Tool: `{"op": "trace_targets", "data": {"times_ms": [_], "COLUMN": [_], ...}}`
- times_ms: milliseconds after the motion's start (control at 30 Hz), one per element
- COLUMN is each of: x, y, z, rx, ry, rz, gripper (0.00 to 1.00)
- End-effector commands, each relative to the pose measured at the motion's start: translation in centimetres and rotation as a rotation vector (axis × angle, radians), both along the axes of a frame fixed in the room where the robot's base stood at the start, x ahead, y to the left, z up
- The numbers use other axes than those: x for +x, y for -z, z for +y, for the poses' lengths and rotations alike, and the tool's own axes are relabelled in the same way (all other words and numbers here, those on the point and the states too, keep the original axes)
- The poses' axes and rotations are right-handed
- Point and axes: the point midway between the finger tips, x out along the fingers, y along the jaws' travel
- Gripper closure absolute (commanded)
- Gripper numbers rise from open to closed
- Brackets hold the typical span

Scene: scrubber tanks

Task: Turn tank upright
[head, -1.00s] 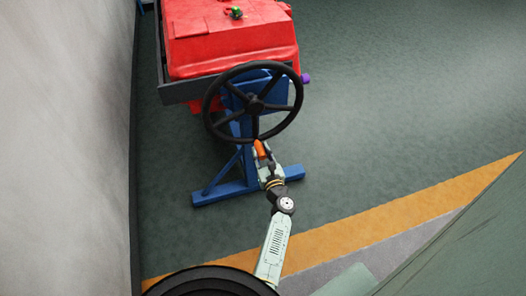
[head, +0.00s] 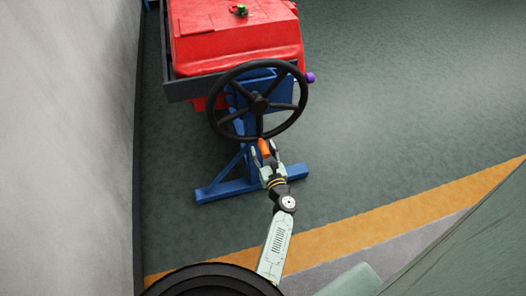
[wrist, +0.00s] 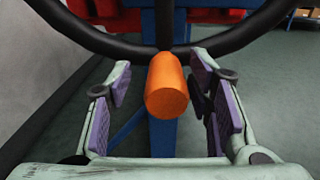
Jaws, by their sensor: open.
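The red tank (head: 235,38) sits in a dark frame on a blue stand (head: 240,180) at the top of the head view. A green-topped fitting (head: 241,10) shows on its upper face and a purple knob (head: 310,78) at its right. A black handwheel (head: 258,103) is mounted on the stand's near side. An orange handle (head: 264,148) sticks out from the wheel's lower rim. My gripper (head: 268,157) is at this handle. In the wrist view the orange handle (wrist: 167,88) lies between the open, purple-padded fingers, with gaps on both sides.
A grey wall (head: 70,130) runs along the left. The green floor (head: 400,110) to the right of the stand is clear. An orange stripe (head: 400,215) crosses the floor in front of the stand.

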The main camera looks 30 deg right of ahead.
Motion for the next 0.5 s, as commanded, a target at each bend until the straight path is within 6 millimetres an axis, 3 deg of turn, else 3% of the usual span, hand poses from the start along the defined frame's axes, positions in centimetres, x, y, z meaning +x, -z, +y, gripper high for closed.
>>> {"op": "trace_targets", "data": {"times_ms": [167,500], "x": [-0.8,-5.9], "y": [0.0,0.1], "z": [0.0,1.4], "rx": [-0.002,-0.001], "ry": [0.003,0.000], "rz": [0.001,0.002], "gripper": [0.53,0.53]}}
